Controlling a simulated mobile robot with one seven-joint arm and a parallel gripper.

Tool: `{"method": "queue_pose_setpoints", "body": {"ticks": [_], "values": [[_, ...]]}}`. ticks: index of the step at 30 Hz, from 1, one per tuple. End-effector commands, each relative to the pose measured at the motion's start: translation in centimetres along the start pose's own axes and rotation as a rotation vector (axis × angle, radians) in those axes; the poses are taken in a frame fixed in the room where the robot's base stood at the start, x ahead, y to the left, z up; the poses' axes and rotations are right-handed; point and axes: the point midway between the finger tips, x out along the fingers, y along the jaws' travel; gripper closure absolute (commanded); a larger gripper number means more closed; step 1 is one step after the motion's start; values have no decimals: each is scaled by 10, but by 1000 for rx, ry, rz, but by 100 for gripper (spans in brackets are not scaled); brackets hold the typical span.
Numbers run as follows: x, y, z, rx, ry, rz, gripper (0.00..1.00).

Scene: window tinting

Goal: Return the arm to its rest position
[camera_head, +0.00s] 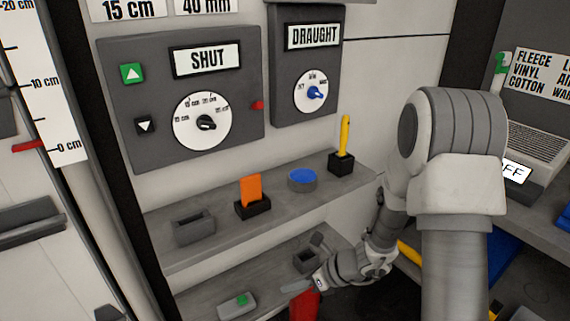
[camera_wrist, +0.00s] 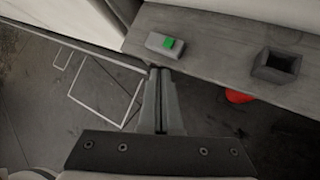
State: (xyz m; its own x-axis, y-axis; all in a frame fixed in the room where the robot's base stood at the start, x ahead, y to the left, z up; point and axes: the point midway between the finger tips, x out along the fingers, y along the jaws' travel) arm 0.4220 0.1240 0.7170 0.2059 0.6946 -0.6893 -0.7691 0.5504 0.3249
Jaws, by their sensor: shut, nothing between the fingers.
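My arm (camera_head: 460,180) stands at the right in the head view, bent, with its forearm reaching down and left toward the lower shelf. My gripper shows in the wrist view (camera_wrist: 160,76), with its two fingers together and nothing between them. The fingertips are near the front edge of the lower shelf (camera_wrist: 215,75), just below a grey block with a green button (camera_wrist: 165,43). In the head view the fingers are hard to make out near the shelf.
The upper shelf (camera_head: 275,215) holds an empty grey holder (camera_head: 194,230), an orange card (camera_head: 251,190), a blue disc (camera_head: 302,178) and a yellow tool (camera_head: 345,134). A dark open box (camera_wrist: 276,65) sits on the lower shelf. A red object (camera_head: 303,305) is below it. Floor at left is open.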

Motion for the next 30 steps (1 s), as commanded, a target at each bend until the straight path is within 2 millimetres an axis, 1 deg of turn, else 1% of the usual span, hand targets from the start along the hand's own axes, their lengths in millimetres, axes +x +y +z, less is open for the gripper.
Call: {"method": "queue_pose_setpoints", "body": {"ticks": [1, 6, 12, 17, 21, 26, 30], "values": [[-12, 7, 12, -95, 3, 3, 100], [-51, 39, 36, -444, 43, 28, 100], [-97, 75, 50, -865, 123, 47, 100], [-134, 100, 52, -1191, 213, 55, 100], [-166, 118, 48, -1462, 315, 59, 100], [-204, 133, 40, -1753, 462, 64, 100], [-237, 143, 31, -1983, 618, 69, 100]]}}
